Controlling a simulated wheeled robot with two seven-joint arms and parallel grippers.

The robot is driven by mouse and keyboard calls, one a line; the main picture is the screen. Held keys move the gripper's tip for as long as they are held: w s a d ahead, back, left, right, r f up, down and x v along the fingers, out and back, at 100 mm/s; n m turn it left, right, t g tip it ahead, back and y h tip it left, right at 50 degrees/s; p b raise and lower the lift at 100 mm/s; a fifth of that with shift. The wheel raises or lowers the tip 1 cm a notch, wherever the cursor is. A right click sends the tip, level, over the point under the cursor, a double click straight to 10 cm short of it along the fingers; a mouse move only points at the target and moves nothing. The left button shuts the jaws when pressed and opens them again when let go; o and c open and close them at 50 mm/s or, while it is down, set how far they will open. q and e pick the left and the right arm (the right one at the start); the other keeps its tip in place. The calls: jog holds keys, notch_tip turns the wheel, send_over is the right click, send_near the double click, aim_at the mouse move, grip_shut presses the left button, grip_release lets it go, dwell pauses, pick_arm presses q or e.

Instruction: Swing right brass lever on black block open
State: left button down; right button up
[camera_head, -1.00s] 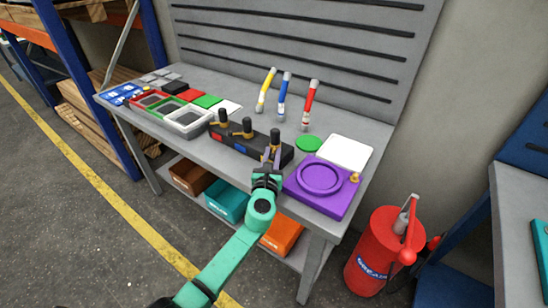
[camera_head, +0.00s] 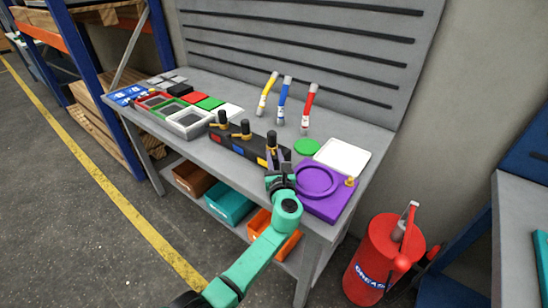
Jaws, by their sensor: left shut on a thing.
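The black block (camera_head: 236,150) lies on the workbench with a row of brass levers topped by black knobs. The left lever (camera_head: 222,120) and middle lever (camera_head: 244,130) stand free. The right brass lever (camera_head: 271,141) is at the block's right end, by a yellow patch. My left gripper (camera_head: 272,156) is at this lever, its fingers shut around it; the fingers partly hide the lever's lower part. My right gripper is not in view.
A purple fixture (camera_head: 334,205) with a ring stands close right of my left gripper. A green disc (camera_head: 307,147) and white plate (camera_head: 342,156) lie behind it. Yellow, blue and red-handled tools (camera_head: 309,107) stand at the back. Trays (camera_head: 192,122) are left.

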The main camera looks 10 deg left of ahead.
pick_arm(q)
jog(key=shift+r, duration=0.1)
jog(key=c, duration=0.7)
grip_release()
jog(key=b+v, duration=0.1)
jog(key=v, duration=1.3)
jog(key=shift+s+d, duration=0.1)
jog(key=shift+s, duration=0.2)
